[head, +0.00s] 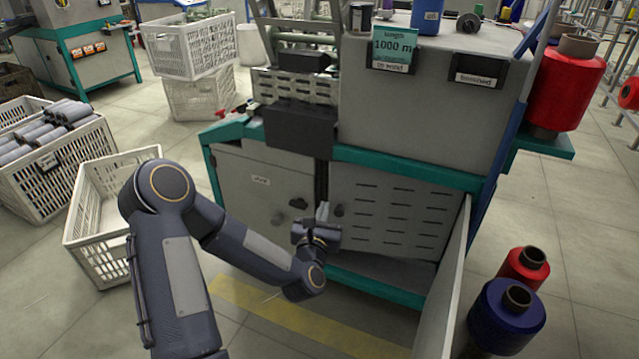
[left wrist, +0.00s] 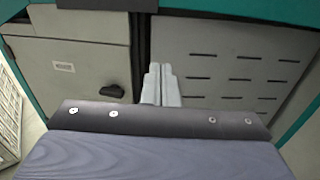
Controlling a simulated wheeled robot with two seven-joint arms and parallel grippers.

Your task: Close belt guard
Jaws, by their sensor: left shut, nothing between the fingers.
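My right gripper is not in view.
A plain grey panel (head: 456,280) stands out from the machine's right front edge. A closed-looking cabinet door (head: 245,195) with a dark latch is on the left. White crates (head: 85,215) stand at left; red (head: 528,265) and blue (head: 505,318) bobbins stand on the floor at right.

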